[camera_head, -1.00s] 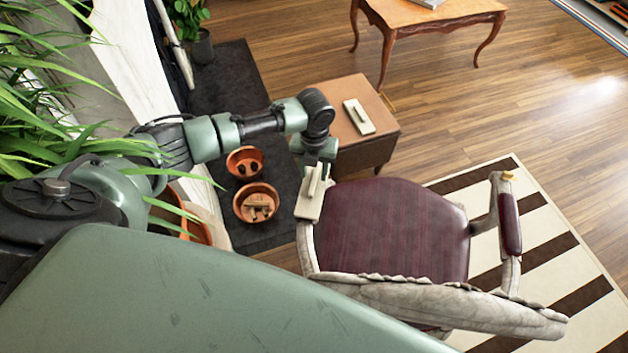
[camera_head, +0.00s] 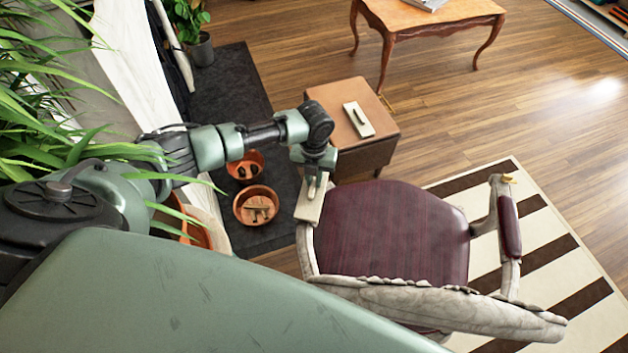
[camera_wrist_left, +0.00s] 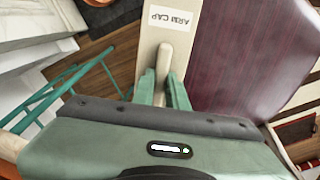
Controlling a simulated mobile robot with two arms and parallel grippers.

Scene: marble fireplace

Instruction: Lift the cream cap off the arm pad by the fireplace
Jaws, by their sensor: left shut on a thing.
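The cream cap (camera_head: 310,208) is a flat pale plate with a raised handle. It lies over the chair's arm on the side toward the fireplace, and hides the arm pad under it. In the left wrist view the cap (camera_wrist_left: 150,42) carries a label reading "ARM CAP". My left gripper (camera_head: 316,183) is over the cap, pointing down. In the left wrist view my left gripper's green fingers (camera_wrist_left: 163,88) are shut on the cap's handle, one on each side. I cannot tell any gap between cap and arm. My right gripper is not in view.
The chair has a dark red seat (camera_head: 395,235) and a bare red pad (camera_head: 509,225) on its other arm. A similar cream plate (camera_head: 358,119) lies on the brown ottoman (camera_head: 325,97). Terracotta bowls (camera_head: 243,218) stand on the dark hearth. Leaves hang near my left arm.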

